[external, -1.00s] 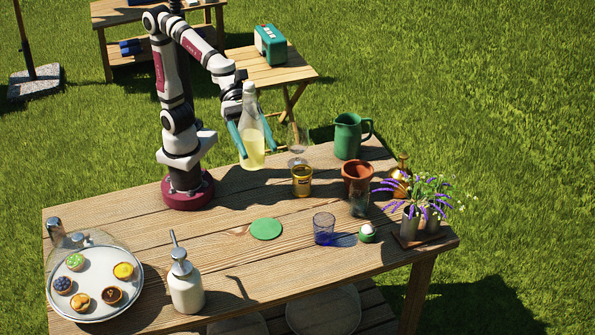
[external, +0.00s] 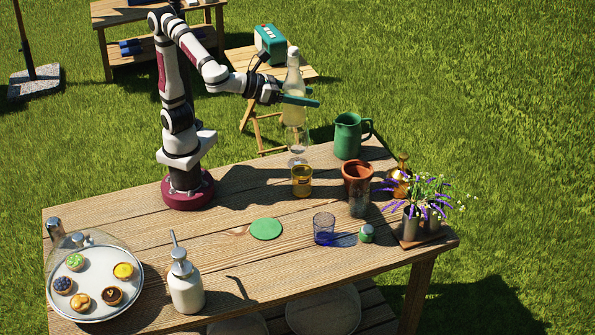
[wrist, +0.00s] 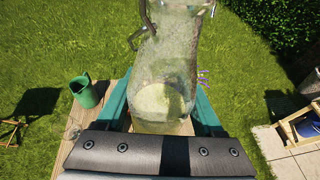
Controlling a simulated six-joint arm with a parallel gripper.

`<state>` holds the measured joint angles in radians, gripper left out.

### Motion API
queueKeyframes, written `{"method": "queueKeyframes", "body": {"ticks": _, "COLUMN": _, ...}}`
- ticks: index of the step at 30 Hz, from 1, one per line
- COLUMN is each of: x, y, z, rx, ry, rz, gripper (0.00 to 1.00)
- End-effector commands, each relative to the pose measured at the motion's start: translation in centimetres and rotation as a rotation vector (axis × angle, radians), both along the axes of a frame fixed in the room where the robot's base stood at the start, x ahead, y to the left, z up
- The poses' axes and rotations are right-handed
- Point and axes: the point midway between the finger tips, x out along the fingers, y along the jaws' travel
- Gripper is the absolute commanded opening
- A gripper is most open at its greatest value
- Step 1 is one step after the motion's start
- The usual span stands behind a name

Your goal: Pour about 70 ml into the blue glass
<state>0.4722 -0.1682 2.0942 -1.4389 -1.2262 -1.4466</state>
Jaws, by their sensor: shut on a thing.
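My gripper (external: 300,101) is shut on a clear swing-top bottle (external: 294,78) with pale yellow liquid in its lower part. The bottle is close to upright and held above the far edge of the table. In the wrist view the bottle (wrist: 168,65) fills the middle, between the teal fingers. The blue glass (external: 323,228) stands upright on the table near the front, to the right of a green disc, well apart from the bottle. It looks empty, though its inside is small to see.
A stemmed glass (external: 297,158) and a yellow-filled tumbler (external: 302,181) stand near the bottle. A green pitcher (external: 348,137), terracotta pot (external: 357,174), clear glass (external: 358,204), small green-and-white item (external: 366,233) and lavender (external: 430,200) are right. Soap dispenser (external: 186,287) and pastry tray (external: 80,310) are front left.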

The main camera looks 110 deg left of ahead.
Motion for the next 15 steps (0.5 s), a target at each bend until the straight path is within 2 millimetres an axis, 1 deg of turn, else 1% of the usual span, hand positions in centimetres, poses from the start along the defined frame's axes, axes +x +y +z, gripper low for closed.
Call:
{"method": "queueKeyframes", "body": {"ticks": 5, "x": -1.1, "y": 1.1, "z": -0.1, "rx": -0.002, "ry": -0.001, "rz": 0.081, "gripper": 0.00}}
{"method": "queueKeyframes", "body": {"ticks": 11, "x": -1.0, "y": 1.0, "z": -2.6, "rx": -0.002, "ry": 0.001, "rz": 0.077, "gripper": 0.00}}
{"method": "queueKeyframes", "body": {"ticks": 15, "x": -1.0, "y": 1.0, "z": -5.1, "rx": -0.001, "ry": 0.003, "rz": 0.076, "gripper": 0.00}}
